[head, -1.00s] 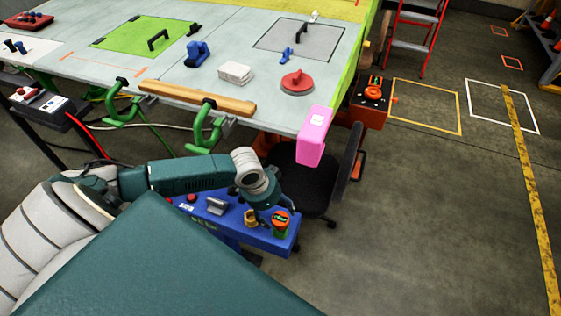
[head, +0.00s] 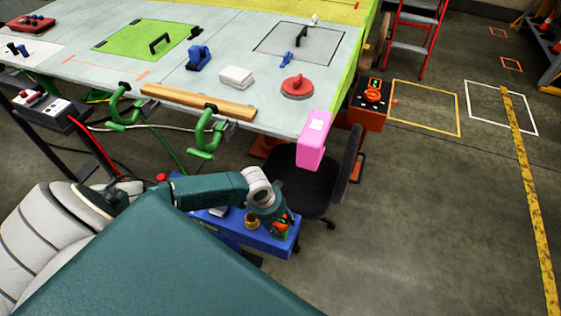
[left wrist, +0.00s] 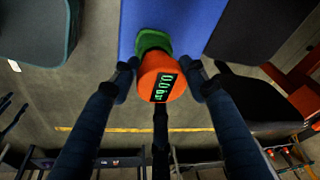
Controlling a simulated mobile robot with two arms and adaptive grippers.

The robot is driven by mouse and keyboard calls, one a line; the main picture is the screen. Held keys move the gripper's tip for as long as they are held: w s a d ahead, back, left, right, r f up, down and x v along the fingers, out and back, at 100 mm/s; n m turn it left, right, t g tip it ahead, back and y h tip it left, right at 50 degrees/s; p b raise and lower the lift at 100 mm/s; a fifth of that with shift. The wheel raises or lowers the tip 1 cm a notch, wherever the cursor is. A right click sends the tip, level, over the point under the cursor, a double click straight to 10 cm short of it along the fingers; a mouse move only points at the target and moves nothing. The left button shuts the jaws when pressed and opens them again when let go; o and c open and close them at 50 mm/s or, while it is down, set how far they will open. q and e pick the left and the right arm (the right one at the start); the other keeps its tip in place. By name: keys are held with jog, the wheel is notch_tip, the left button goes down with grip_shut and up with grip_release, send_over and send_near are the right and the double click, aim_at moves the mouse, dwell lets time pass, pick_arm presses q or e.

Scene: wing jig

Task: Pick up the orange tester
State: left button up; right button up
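The orange tester (left wrist: 150,72) has a dark display with green digits and a green lower part, and shows large in the left wrist view. In the head view, the tester (head: 283,227) is at the right end of a blue bench (head: 252,238), partly hidden by my left gripper (head: 277,219). In the left wrist view, the two fingers of the left gripper (left wrist: 163,78) stand either side of the tester. They look open, with narrow gaps beside it; contact is not clear. My right gripper is not in view.
A brass-coloured round part (head: 251,221) sits on the blue bench just left of the tester. A black chair (head: 305,187) stands close behind the bench. The large worktable (head: 185,75) with green clamps and a pink block (head: 313,150) lies beyond.

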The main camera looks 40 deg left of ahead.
pick_arm(q)
jog(key=shift+c, duration=0.9)
jog(key=shift+w+r, duration=0.1)
jog(key=shift+r, duration=0.45)
notch_tip(320, 180, up, 22)
jog(key=p, duration=0.2)
